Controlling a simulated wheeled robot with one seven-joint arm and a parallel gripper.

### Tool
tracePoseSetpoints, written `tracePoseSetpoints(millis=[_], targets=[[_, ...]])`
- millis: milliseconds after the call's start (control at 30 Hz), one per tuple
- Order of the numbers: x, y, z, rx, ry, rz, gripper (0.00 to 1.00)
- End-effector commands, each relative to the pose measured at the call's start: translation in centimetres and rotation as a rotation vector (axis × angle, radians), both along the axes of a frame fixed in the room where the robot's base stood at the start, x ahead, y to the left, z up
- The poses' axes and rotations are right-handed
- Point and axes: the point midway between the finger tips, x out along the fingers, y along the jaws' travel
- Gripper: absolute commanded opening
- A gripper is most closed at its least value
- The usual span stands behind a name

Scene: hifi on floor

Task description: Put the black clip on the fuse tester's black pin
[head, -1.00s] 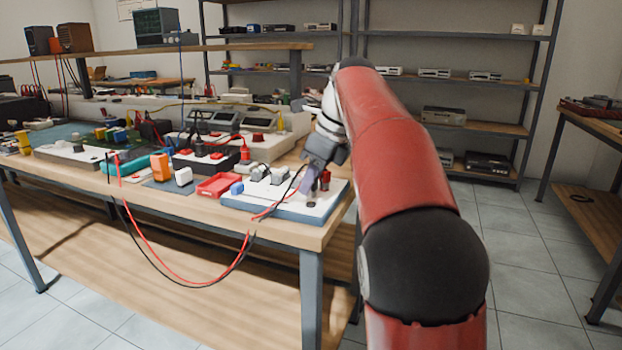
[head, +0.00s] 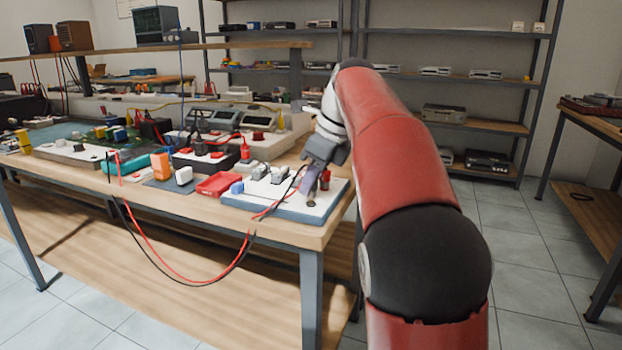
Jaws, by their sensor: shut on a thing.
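The fuse tester (head: 262,203), a white-topped board on a grey-blue base, lies at the front right corner of the workbench. My gripper (head: 309,188) points down over its right part, shut on the black clip. The clip itself is mostly hidden by the fingers, and its black lead (head: 296,179) runs up beside them. A small dark round piece shows under the fingertips at the board. The black pin is not clearly visible, so I cannot tell whether the clip touches it. A red post or clip (head: 325,180) stands just right of the fingers.
Red and black leads (head: 190,282) hang in a loop off the bench front. A red tray (head: 217,184) and white blocks (head: 279,174) sit left of my gripper. A black-and-white box with plugs (head: 203,160) stands further left.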

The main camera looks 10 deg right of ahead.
Motion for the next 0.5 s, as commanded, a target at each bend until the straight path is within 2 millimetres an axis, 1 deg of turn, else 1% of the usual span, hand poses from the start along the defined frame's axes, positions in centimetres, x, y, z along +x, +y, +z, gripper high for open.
tracePoseSetpoints(millis=[500], targets=[[-0.01, 0.02, -0.65, 0.0, 0.0, 0.001, 0.01]])
